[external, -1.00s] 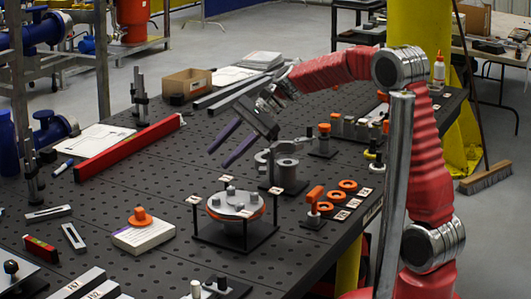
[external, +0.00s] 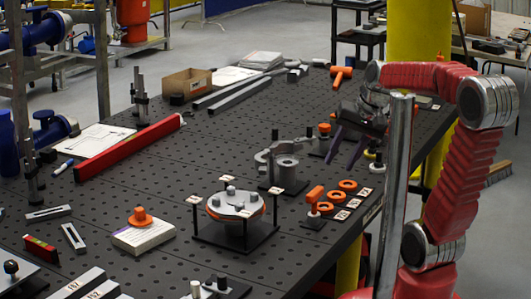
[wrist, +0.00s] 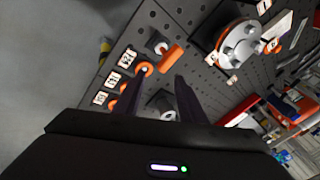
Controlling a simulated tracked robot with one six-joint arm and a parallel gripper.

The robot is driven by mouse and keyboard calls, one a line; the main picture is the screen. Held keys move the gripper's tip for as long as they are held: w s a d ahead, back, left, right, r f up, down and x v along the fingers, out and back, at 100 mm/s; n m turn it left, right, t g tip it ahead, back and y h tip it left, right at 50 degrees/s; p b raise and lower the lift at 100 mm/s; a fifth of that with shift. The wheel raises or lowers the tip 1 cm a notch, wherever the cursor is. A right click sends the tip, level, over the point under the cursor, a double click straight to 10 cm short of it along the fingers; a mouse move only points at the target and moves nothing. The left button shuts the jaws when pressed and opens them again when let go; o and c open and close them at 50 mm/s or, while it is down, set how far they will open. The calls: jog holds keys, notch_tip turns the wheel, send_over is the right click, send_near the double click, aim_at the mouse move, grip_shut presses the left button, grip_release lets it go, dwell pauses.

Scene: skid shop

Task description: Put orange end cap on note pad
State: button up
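The orange end cap (external: 139,216) sits upright on top of the white note pad (external: 145,237), toward the left front of the perforated table in the external view. My gripper (external: 339,162) is at the right side of the table, well apart from the cap and pad. Its two dark purple fingers point down and are spread with nothing held between them. In the wrist view the gripper (wrist: 160,82) also shows a clear gap between its fingers.
A round flanged fixture (external: 235,205) on a black stand is right of the pad. A grey clamp part (external: 284,170) stands behind it. Orange rings (external: 347,185) lie near the right edge. A red beam (external: 128,148) and an open cardboard box (external: 187,84) are farther back.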

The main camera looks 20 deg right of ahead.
jog(key=s+d+f+n+t+h, duration=0.2)
jog(key=s+d, duration=0.4)
jog(key=d, duration=0.4)
jog(key=shift+s+d+f+n+h, duration=0.25)
jog(key=shift+n+h, duration=0.15)
jog(key=shift+h, duration=0.3)
jog(key=shift+a, duration=0.1)
